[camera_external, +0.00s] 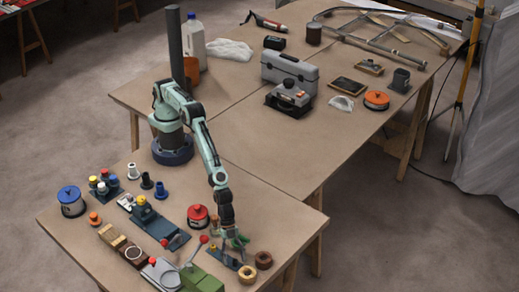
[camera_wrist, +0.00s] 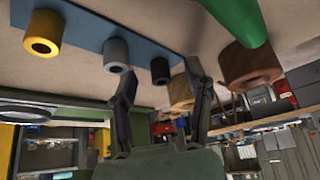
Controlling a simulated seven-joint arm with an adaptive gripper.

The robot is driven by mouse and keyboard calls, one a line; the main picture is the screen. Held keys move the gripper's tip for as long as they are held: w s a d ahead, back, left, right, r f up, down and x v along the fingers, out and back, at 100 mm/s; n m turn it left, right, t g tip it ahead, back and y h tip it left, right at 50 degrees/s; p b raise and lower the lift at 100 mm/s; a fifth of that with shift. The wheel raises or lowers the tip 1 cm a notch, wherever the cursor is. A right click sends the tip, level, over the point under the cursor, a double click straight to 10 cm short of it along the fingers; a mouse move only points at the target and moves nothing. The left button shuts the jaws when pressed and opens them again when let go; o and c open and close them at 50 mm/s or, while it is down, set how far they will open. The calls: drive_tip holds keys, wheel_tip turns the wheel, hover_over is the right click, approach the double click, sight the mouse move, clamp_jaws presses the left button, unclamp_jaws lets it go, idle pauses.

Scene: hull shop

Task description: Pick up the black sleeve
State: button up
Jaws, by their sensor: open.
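In the wrist view a small black sleeve (camera_wrist: 160,69) with an open bore sits at the right end of a row on a blue plate (camera_wrist: 85,30). A grey sleeve (camera_wrist: 117,55) and a yellow sleeve (camera_wrist: 42,36) stand to its left. My gripper (camera_wrist: 162,74) is open, its fingers apart on either side of the black sleeve in the picture. I cannot tell how far it is in depth. In the external view my gripper (camera_external: 232,240) is low over the blue plate (camera_external: 223,262) near the table's front corner; I cannot make out the black sleeve there.
A green cylinder (camera_wrist: 232,18) and a brown ring (camera_wrist: 248,68) are close right of the black sleeve. A red reel (camera_external: 198,217) and a green block (camera_external: 200,280) stand near.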

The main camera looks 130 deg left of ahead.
clamp_jaws()
idle(0.3)
